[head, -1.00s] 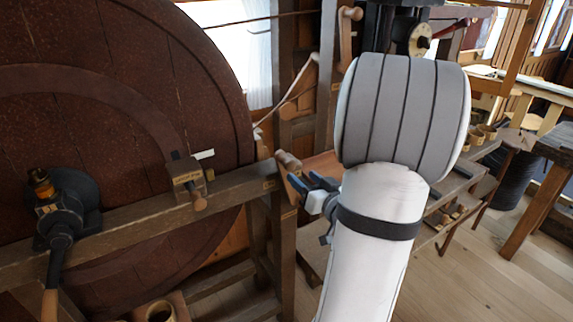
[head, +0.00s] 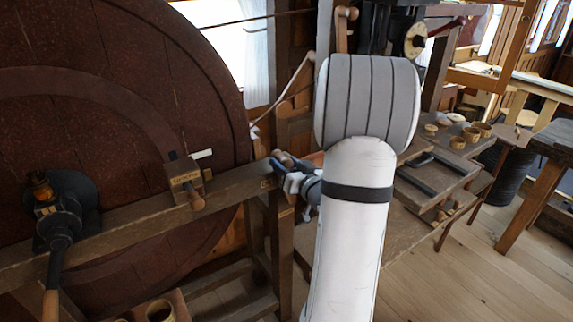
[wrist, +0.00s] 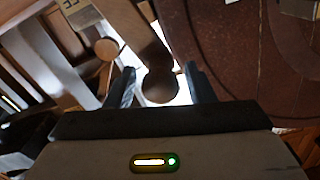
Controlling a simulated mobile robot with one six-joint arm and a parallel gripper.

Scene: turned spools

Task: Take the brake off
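In the wrist view a wooden knob (wrist: 161,86) lies between the two fingertips of my gripper (wrist: 162,86). The fingers stand apart with light gaps on both sides of it, so the gripper is open and not closed on the knob. In the head view my gripper (head: 287,166) is at the right end of the wooden beam, and its fingers partly hide the knob. I cannot read a label that names the brake.
A large red-brown wheel (head: 110,60) stands at the left, behind the wooden beam (head: 130,222). The beam bears a labelled block with a peg (head: 186,180) and a black crank (head: 62,215). A workbench (head: 430,185) with small cups is at the right.

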